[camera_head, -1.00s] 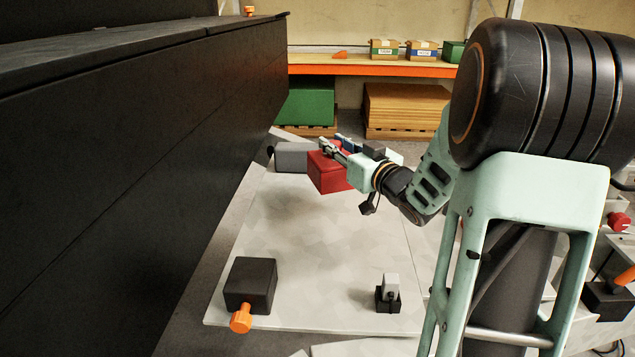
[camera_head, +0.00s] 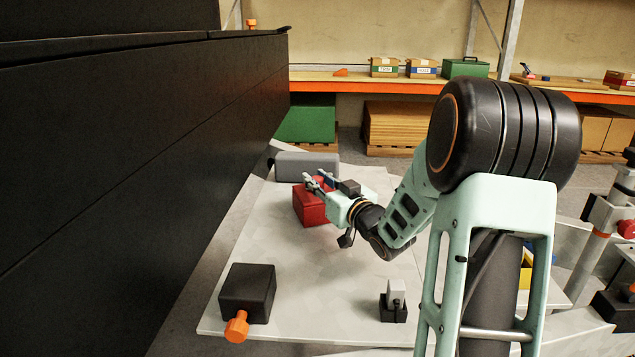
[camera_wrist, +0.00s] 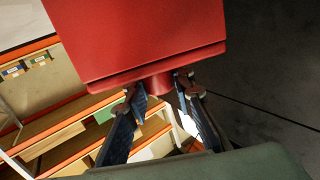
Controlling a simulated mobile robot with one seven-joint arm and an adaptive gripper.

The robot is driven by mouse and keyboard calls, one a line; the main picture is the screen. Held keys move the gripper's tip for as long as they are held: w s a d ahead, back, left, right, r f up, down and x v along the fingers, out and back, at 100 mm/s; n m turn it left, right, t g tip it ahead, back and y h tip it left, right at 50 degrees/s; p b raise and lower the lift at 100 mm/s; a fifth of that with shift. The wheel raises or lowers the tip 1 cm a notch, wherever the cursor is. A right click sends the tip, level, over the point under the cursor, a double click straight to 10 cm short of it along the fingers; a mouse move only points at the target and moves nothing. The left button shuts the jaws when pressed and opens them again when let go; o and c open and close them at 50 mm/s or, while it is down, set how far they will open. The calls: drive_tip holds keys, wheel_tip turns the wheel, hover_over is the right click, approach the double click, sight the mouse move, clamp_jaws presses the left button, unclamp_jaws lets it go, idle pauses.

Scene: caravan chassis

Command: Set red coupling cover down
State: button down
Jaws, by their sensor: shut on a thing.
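The red coupling cover (camera_head: 309,208) is a box near the far end of the pale grey panel in the head view. My gripper (camera_head: 319,181) is shut on it from the right side. The wrist view shows the red cover (camera_wrist: 140,40) filling the upper middle, with a round red stub between the fingertips of my gripper (camera_wrist: 162,90). The cover's underside is hidden in the wrist view. From the head view I cannot tell for sure whether it touches the panel or hangs just above it.
A grey box (camera_head: 307,166) lies just behind the cover. A black block (camera_head: 248,293) with an orange knob (camera_head: 237,327) and a small black-and-grey part (camera_head: 393,303) stand at the panel's near end. The middle of the panel (camera_head: 310,262) is clear. A tall dark wall (camera_head: 120,150) borders the left.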

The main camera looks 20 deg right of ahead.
drive_tip(key=shift+f, duration=0.2)
drive_tip(key=c, duration=1.7)
unclamp_jaws()
drive_tip(key=shift+o, duration=0.2)
drive_tip(key=shift+r, duration=0.2)
drive_tip(key=s+d+p, duration=0.2)
drive_tip(key=s, duration=0.9)
drive_tip(key=shift+s, duration=0.4)
drive_tip(key=shift+d, duration=0.1)
